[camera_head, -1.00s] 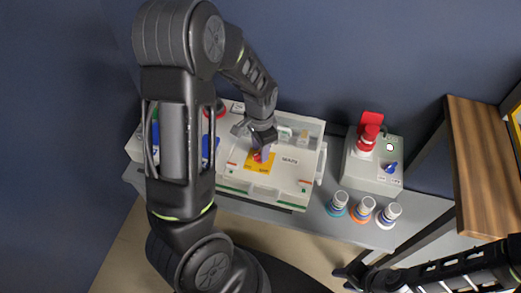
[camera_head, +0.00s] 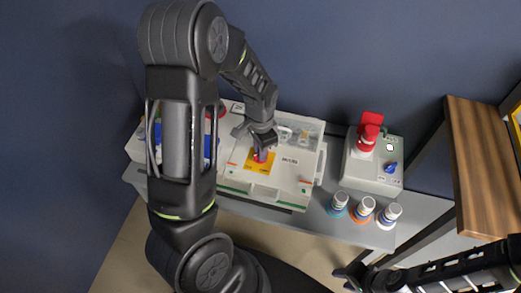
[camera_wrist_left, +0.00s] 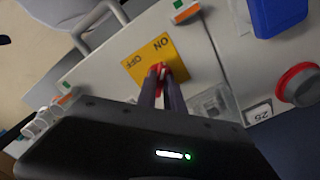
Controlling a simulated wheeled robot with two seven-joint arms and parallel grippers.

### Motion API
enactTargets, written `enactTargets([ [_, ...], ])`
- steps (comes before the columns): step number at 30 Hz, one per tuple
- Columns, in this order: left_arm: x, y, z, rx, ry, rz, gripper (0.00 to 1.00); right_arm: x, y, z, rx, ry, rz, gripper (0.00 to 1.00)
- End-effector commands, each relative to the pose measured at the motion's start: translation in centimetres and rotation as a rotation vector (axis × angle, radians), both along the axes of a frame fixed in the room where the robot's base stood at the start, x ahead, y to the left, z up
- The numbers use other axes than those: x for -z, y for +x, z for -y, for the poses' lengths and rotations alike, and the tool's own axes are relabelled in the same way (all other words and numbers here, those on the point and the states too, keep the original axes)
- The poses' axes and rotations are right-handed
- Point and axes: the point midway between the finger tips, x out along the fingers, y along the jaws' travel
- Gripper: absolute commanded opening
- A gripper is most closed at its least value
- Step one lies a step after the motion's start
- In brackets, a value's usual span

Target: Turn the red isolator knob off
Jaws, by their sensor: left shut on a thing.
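The red isolator knob (camera_head: 258,158) sits on a yellow plate (camera_head: 249,166) on the front of a light grey box (camera_head: 232,184). The wrist view shows the knob (camera_wrist_left: 158,67) and the yellow plate (camera_wrist_left: 176,62) with ON and OFF printed on it. My left gripper (camera_head: 262,152) is shut on the knob from above; its fingers (camera_wrist_left: 163,78) hide much of it, so its exact pointing is hard to read. My right gripper (camera_head: 350,275) hangs low in front of the table, away from the boxes, and its opening is unclear.
At the right is another grey box (camera_head: 364,179) with a red plug (camera_head: 368,137), a blue knob (camera_head: 390,167) and a green light. Several loose plugs (camera_head: 364,209) stand in front. A wooden shelf (camera_head: 488,165) is at the far right. My left arm hides part of the left boxes.

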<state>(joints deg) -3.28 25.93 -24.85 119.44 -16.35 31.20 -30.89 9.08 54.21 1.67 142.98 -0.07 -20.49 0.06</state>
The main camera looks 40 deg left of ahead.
Motion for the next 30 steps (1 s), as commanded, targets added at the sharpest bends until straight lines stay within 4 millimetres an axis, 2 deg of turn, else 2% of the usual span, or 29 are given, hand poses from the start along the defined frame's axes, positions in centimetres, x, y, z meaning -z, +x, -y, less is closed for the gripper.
enactTargets([
  [17, -0.04, 0.05, -0.03, -0.061, 0.0, 0.001, 0.0, -0.05, 0.0, 0.0, 0.0, 0.0, 0.0, 0.36],
  [30, -0.07, 0.05, -0.02, -0.365, 0.001, 0.002, 0.0, -0.41, 0.0, 0.0, 0.0, 0.0, 0.0, 0.36],
])
